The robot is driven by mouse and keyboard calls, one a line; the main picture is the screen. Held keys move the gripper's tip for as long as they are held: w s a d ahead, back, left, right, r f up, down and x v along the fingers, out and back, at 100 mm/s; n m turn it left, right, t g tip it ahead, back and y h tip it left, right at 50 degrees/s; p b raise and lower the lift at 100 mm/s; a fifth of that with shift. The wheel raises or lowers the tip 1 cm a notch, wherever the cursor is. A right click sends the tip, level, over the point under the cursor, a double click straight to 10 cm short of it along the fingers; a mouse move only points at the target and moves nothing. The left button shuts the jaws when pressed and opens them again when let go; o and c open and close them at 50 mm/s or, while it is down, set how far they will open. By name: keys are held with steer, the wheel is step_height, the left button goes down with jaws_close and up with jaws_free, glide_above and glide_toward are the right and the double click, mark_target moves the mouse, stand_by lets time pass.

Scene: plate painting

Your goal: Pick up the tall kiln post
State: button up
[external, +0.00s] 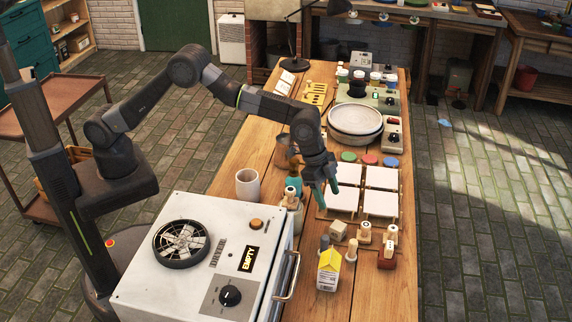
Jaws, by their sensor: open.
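Several small pieces stand on the wooden table in front of the white tiles. A pale upright post (351,249) stands behind the yellow-topped carton, and a grey post (324,243) is to its left. Stamp-like pieces (364,234) with pale knobs are to the right. The pieces are small, and I cannot tell for certain which is the tall kiln post. My gripper (327,196), with teal fingers, is open and points down above the left edge of the white tiles. It appears empty and is apart from the posts.
A white dryer box (205,250) fills the near left. A yellow-and-white carton (328,270) stands in front of the posts. A cream mug (248,185) and bottles are left of my gripper. White tiles (381,204) and a round basin (355,121) lie beyond.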

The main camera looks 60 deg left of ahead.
stand_by(0.5)
steer(key=n+t+h+b, duration=0.1)
steer(key=n+t+b, duration=0.55)
steer(key=b, duration=1.65)
glide_toward(324, 135)
steer(key=shift+g, duration=0.45)
steer(key=x, duration=0.4)
steer(key=shift+w+b, duration=0.4)
steer(key=shift+w, duration=0.15)
steer(key=x, duration=0.2)
steer(key=b+x, duration=0.1)
steer(key=x, duration=0.2)
steer(key=shift+s+a+f, duration=0.15)
steer(key=shift+f, duration=0.2)
steer(key=shift+r, duration=0.15)
steer(key=c, duration=1.2)
